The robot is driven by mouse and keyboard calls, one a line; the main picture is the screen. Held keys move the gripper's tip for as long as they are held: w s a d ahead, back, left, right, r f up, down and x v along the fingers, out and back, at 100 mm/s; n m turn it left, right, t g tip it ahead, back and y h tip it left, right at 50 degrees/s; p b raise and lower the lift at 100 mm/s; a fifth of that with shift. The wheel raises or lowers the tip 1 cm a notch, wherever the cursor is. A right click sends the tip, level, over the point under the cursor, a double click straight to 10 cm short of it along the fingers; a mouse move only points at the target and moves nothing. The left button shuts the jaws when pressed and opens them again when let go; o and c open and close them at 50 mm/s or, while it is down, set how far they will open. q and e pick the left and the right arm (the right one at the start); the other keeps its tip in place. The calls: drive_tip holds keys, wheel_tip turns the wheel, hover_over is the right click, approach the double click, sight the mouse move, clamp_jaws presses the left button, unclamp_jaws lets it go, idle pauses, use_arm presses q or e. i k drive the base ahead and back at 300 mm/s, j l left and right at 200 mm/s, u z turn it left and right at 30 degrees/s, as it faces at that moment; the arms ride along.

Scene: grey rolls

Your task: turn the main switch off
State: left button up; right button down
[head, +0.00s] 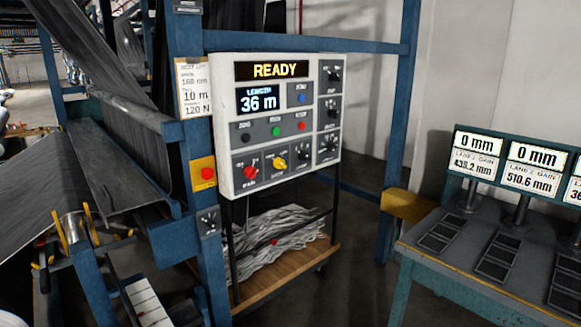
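The white control panel (222,130) hangs on a blue frame in the middle of the head view. Its lit display (271,70) reads READY, and a second display (257,100) reads LENGTH 36 m. The main switch (250,172) is a red rotary knob at the lower left of the panel, with a small label under it that seems to read MAIN. Its exact pointer position is too small to tell. A yellow knob (279,164) sits to its right. Neither of my grippers shows in the head view.
Black, green and red buttons (276,131) sit above the knobs, with black knobs (331,112) at right. A red button on a yellow plate (207,173) is left of the panel. A bench (480,260) with gauge displays stands at right. Dark sheet (100,150) runs at left.

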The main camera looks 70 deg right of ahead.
sight(249, 172)
drive_tip(key=z, duration=2.05)
